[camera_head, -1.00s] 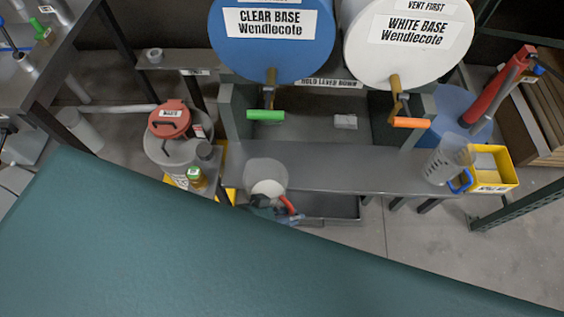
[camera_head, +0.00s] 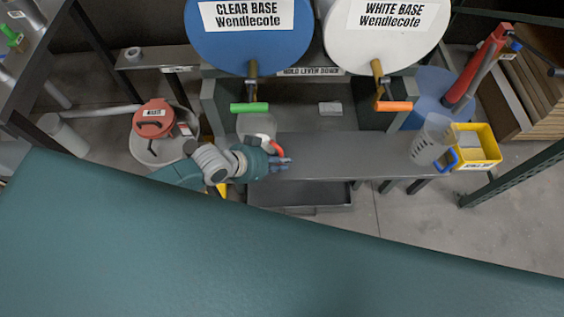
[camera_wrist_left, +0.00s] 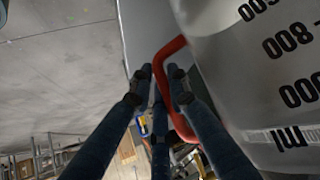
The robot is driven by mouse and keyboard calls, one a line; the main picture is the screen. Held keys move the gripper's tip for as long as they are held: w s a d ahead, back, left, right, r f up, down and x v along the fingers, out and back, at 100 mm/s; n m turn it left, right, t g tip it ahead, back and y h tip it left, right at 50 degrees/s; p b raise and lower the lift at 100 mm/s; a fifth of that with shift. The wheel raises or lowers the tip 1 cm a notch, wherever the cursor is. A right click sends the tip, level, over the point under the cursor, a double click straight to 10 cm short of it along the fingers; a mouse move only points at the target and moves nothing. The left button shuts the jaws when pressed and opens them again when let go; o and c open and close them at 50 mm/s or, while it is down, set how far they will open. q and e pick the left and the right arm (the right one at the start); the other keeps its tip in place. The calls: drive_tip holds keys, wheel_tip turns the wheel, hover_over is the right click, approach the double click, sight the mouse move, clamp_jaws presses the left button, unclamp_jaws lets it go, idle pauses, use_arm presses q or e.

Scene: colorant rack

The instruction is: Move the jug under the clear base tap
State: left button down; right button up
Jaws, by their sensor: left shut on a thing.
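The clear jug (camera_head: 256,126) with the red handle (camera_head: 274,146) is at the back of the grey shelf, just below the green lever (camera_head: 249,107) in the head view. The brass clear base tap (camera_head: 252,84) on the blue drum (camera_head: 248,40) is above it. My left gripper (camera_head: 279,163) is at the jug's front, shut on its red handle. In the left wrist view my fingers (camera_wrist_left: 160,78) close around the red handle (camera_wrist_left: 164,58), beside the jug's marked wall (camera_wrist_left: 270,70). The exact gap between jug and tap is hard to judge. My right gripper is not in view.
A second jug (camera_head: 430,138) with a blue handle stands at the shelf's right, beside a yellow bin (camera_head: 489,156). The white drum (camera_head: 385,42) has an orange lever (camera_head: 394,106). A red-lidded waste bucket (camera_head: 152,120) stands left. The middle of the grey shelf (camera_head: 340,155) is clear.

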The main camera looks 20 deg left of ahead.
sight(263, 144)
use_arm(q)
drive_tip(key=shift+w+f, duration=0.1)
drive_tip(key=shift+f, duration=0.75)
drive_tip(key=c, duration=2.1)
unclamp_jaws()
drive_tip(key=shift+f, duration=0.15)
drive_tip(key=o, duration=0.5)
drive_tip(key=shift+c, duration=0.2)
drive_tip(key=shift+r, duration=0.2)
drive_tip(key=v, duration=1.2)
drive_tip(key=shift+p, duration=0.4)
drive_tip(key=shift+d, duration=0.15)
